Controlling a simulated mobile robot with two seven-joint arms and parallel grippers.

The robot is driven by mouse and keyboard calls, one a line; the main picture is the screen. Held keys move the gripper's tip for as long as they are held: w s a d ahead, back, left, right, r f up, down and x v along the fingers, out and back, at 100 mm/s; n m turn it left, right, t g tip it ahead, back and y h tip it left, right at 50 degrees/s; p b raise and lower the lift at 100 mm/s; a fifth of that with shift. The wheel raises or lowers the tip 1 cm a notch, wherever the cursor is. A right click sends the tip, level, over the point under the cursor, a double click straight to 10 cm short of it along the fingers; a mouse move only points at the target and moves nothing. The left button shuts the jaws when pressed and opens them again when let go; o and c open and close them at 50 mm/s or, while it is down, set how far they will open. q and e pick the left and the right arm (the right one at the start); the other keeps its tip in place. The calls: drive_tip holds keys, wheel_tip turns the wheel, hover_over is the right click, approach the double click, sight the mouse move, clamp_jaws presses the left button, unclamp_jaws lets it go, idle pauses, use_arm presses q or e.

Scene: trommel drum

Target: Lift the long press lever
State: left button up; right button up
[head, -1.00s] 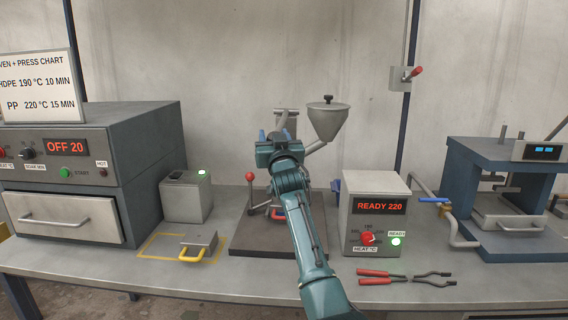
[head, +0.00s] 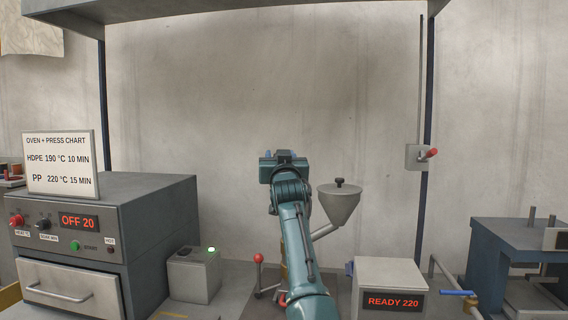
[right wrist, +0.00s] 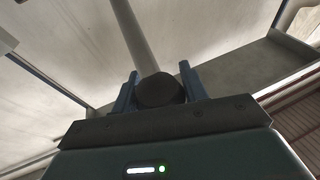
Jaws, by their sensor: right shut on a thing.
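My right arm reaches up from the bottom of the head view, and its gripper (head: 282,155) is raised in front of the back wall, to the upper left of the grey hopper. In the right wrist view the two blue fingers (right wrist: 159,90) are shut on a dark round knob (right wrist: 160,92). A grey bar (right wrist: 132,35) runs away from behind the knob; it looks like the long press lever. In the head view the lever is hidden behind my arm and gripper. My left gripper is not in view.
The grey hopper (head: 339,206) stands close to the right of my arm. A red-knobbed lever (head: 258,259) stands to the left. The READY 220 box (head: 390,276) is at lower right, the oven (head: 130,215) at left. A grey shelf (head: 200,10) runs overhead.

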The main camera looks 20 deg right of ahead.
drive_tip(key=shift+w+d, duration=0.1)
drive_tip(key=shift+d, duration=0.05)
drive_tip(key=o, duration=1.3)
drive_tip(key=shift+w+d+f, duration=0.1)
drive_tip(key=shift+w+f, duration=0.05)
drive_tip(key=shift+o, duration=0.2)
